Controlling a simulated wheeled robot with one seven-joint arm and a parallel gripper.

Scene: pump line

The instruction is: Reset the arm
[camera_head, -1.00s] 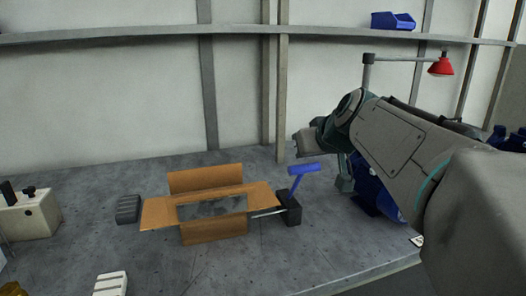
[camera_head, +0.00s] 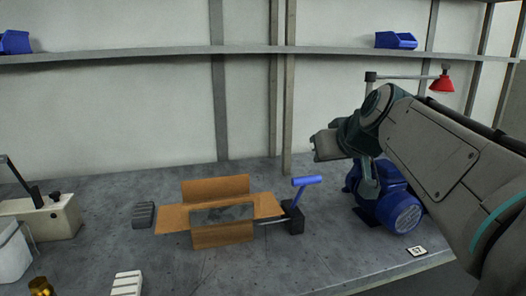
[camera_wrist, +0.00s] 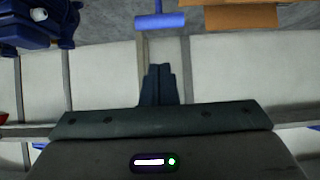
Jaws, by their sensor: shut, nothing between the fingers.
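My gripper (camera_head: 322,147) is at the end of my raised arm, to the right of the picture's middle in the head view, above the bench and apart from everything on it. In the wrist view my gripper (camera_wrist: 158,72) shows its fingers together with nothing between them. The motor also shows at the top left of the wrist view (camera_wrist: 30,25).
An open cardboard box (camera_head: 222,237) lies mid-bench beside a blue-handled tool on a black block (camera_head: 292,218). A grey ribbed block (camera_head: 144,214), a white block (camera_head: 127,284) and a beige machine (camera_head: 45,218) stand left. A red lamp (camera_head: 442,83) hangs right. A shelf (camera_head: 150,55) crosses the wall.

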